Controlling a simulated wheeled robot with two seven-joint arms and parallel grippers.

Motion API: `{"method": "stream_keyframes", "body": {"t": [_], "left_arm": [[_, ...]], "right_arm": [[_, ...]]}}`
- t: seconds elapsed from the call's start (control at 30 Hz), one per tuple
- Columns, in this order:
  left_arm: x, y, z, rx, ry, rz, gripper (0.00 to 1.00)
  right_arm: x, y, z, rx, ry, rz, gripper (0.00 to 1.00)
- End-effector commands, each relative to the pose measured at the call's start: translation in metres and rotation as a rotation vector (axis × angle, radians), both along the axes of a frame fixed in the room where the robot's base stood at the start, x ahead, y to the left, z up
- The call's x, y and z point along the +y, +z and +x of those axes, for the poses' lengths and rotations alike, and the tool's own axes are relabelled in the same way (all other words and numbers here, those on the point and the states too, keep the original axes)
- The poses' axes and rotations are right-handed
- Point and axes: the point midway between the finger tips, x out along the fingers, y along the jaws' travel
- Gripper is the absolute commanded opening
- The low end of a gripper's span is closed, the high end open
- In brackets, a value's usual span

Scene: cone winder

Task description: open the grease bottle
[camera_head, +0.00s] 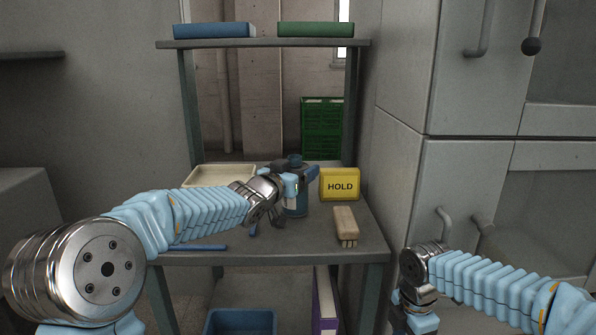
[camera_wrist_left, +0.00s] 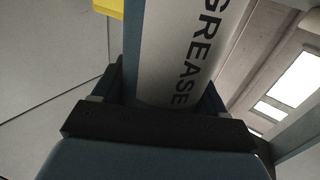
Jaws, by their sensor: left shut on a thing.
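The grease bottle (camera_head: 296,205) stands upright on the workbench shelf, dark blue with a pale label. Its dark cap (camera_head: 294,160) shows on top, above my left gripper. My left gripper (camera_head: 295,181) is shut on the bottle's body from the left. In the left wrist view the label (camera_wrist_left: 190,50) reads GREASE, between the fingers; the cap is not seen there. My right gripper (camera_head: 415,318) hangs low at the bottom right, cut by the frame edge. Its fingers are not clear, and it is apart from the bottle.
A yellow HOLD sign (camera_head: 340,185) stands just right of the bottle. A brush (camera_head: 345,224) lies in front of it. A cream tray (camera_head: 196,176) is behind my left arm. A blue bin (camera_head: 240,323) sits below. Grey cabinets (camera_head: 470,205) bound the right side.

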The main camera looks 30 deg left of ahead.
Motion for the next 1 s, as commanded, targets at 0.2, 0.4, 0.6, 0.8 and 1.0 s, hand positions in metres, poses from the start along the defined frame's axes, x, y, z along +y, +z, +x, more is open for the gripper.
{"method": "stream_keyframes", "body": {"t": [0.2,0.4,0.6,0.8,1.0], "left_arm": [[0.000,-0.002,0.000,0.000,0.000,0.000,0.86],[0.000,-0.002,0.000,0.001,0.000,0.000,0.98],[0.000,0.001,0.000,0.000,0.000,-0.001,0.98],[0.001,-0.001,-0.031,-0.001,0.002,-0.002,0.98],[0.002,0.001,-0.079,-0.002,0.002,-0.001,0.98]], "right_arm": [[0.000,-0.002,0.000,0.000,0.000,0.000,0.03],[0.000,-0.002,0.000,0.000,0.000,0.000,0.03],[0.000,0.001,0.000,0.000,0.000,0.000,0.03],[0.000,-0.007,0.000,0.000,0.000,0.000,0.03],[0.000,-0.011,0.000,0.000,0.000,0.000,0.03]]}}
